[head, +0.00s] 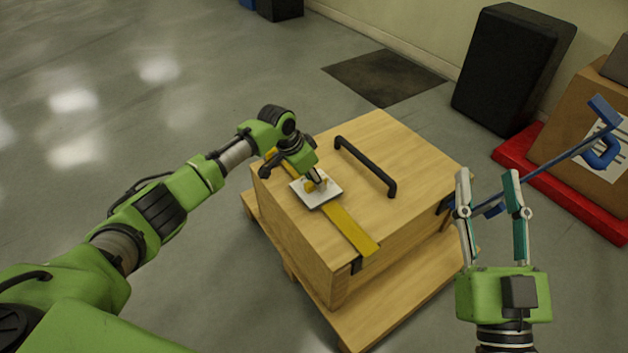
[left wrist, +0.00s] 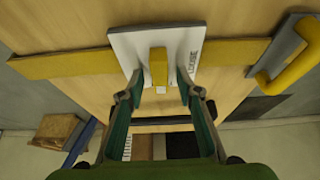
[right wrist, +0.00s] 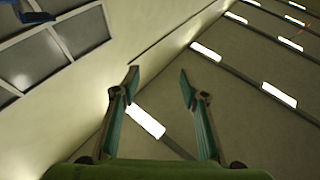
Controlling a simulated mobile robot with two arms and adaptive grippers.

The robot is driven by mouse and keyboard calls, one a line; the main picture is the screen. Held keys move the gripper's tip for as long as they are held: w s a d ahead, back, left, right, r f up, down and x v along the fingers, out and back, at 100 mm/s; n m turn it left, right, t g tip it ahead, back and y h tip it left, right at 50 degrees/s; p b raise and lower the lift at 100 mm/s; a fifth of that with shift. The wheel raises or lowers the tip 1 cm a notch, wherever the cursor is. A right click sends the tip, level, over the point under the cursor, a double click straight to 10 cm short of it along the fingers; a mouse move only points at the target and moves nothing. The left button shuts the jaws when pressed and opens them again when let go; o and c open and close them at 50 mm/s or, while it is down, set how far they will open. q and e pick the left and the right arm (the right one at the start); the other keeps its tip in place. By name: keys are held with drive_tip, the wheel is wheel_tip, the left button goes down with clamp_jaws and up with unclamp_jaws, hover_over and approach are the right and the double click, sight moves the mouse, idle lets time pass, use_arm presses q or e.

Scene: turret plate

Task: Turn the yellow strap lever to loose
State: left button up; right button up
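The yellow strap lever (left wrist: 159,67) stands on a white plate (left wrist: 126,44) over the yellow strap on the wooden crate. In the left wrist view the word LOOSE is on the right part of the plate. My left gripper (left wrist: 159,84) is open, with its fingertips on either side of the lever and gaps visible. In the head view my left gripper (head: 316,177) reaches down to the plate (head: 326,195) and partly covers the lever (head: 318,185). My right gripper (head: 487,178) is open and empty, pointing up right of the crate.
The crate (head: 400,150) sits on a pallet (head: 415,295) and has a black handle (head: 365,165) on top. The strap (head: 348,230) runs across it. A blue bar (head: 560,155) shows behind my right gripper. A red pallet (head: 520,158) and black case stand right. Floor left is clear.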

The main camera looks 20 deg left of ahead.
use_arm(q)
clamp_jaws()
idle(0.3)
